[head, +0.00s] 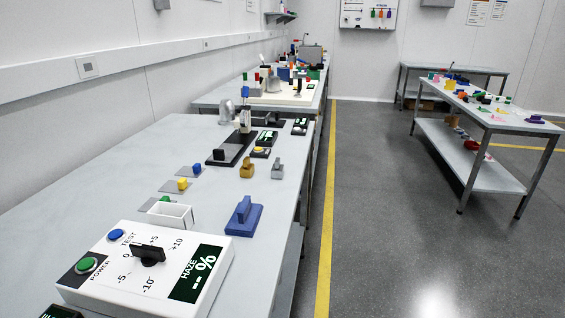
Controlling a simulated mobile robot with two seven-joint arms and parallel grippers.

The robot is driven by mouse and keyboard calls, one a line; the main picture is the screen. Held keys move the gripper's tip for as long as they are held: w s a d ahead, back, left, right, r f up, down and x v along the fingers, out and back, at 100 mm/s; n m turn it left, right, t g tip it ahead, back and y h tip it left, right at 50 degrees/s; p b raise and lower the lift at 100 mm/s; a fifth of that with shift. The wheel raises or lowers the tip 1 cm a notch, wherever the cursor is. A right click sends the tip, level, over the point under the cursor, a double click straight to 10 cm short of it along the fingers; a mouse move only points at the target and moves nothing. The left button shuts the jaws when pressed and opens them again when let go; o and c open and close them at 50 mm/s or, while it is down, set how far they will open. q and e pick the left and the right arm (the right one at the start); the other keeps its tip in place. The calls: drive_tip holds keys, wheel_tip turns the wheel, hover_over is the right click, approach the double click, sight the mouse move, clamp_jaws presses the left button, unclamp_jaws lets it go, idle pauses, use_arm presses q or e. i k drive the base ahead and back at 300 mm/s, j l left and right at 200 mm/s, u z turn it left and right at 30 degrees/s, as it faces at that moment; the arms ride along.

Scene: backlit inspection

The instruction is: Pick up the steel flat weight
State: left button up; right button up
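A small grey metal block with an upright grip (277,169), which looks like the steel flat weight, stands upright on the near bench close to its right edge. A brass-coloured block of similar shape (247,168) stands just left of it. A larger blue block with a handle (244,216) stands nearer, in front of both. Neither of my grippers is in view, and nothing touches the grey block.
A white haze meter box (150,262) with a black knob fills the bench's near end. A white open container (171,215) and several small coloured blocks lie to the left. A black-based device (230,147) stands behind. Open floor (400,230) lies right of the bench.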

sight(277, 168)
drive_tip(key=i+l+u, duration=0.3)
drive_tip(key=u, duration=0.15)
drive_tip(key=i+l+u, duration=0.65)
drive_tip(key=l+u, duration=0.25)
drive_tip(key=i+l+u, duration=0.15)
drive_tip(key=l+u, duration=0.3)
drive_tip(key=l, duration=0.15)
drive_tip(key=l+u, duration=0.45)
drive_tip(key=l, duration=0.15)
drive_tip(key=l+u, duration=0.45)
drive_tip(key=l, duration=0.2)
drive_tip(key=k+l+u, duration=0.15)
drive_tip(key=l+u, duration=0.3)
drive_tip(key=l, duration=0.15)
